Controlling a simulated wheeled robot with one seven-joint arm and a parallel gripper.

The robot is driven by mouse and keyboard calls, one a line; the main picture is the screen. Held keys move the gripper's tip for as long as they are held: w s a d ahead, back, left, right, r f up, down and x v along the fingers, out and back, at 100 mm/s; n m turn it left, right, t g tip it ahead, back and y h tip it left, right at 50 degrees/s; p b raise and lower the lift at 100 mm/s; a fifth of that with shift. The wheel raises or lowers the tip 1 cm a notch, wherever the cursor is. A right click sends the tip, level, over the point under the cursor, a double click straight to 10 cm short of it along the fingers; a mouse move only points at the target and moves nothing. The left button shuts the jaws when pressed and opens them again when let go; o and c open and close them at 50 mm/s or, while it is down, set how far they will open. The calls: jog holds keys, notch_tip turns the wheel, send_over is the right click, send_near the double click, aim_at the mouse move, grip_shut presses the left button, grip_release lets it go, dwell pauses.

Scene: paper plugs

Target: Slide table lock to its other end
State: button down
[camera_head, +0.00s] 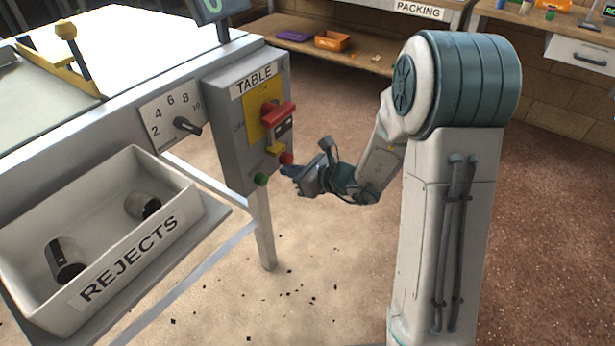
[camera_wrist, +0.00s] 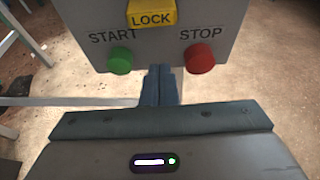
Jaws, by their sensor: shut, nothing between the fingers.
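The table lock is a yellow slider (camera_wrist: 152,13) marked LOCK. It is at the top of the wrist view, above and between the green START button (camera_wrist: 120,60) and the red STOP button (camera_wrist: 201,58). In the head view the yellow lock (camera_head: 275,150) sits low on the grey TABLE control box (camera_head: 223,130), below a red handle (camera_head: 279,113) on a yellow plate. My gripper (camera_wrist: 161,72) is shut and empty, its fingertips below the lock, between the two buttons. In the head view my gripper (camera_head: 290,172) is at the lower front of the box. Whether it touches the box is unclear.
A numbered dial with a black knob (camera_head: 187,126) is left of the box. A REJECTS bin (camera_head: 150,240) holding two dark-and-light cylinders stands at the lower left. A table leg (camera_head: 262,230) stands below the box. The floor (camera_head: 330,270) to the right is open.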

aim_at(277, 146)
jog(key=r, duration=0.2)
jog(key=a+r, duration=0.1)
jog(key=shift+w, duration=0.4)
jog(key=shift+r, duration=0.3)
notch_tip(277, 146, up, 3)
jog(key=shift+f+p, duration=0.1)
jog(key=shift+p, duration=0.95)
jog(key=shift+r, duration=0.2)
jog(key=shift+w+r, duration=0.1)
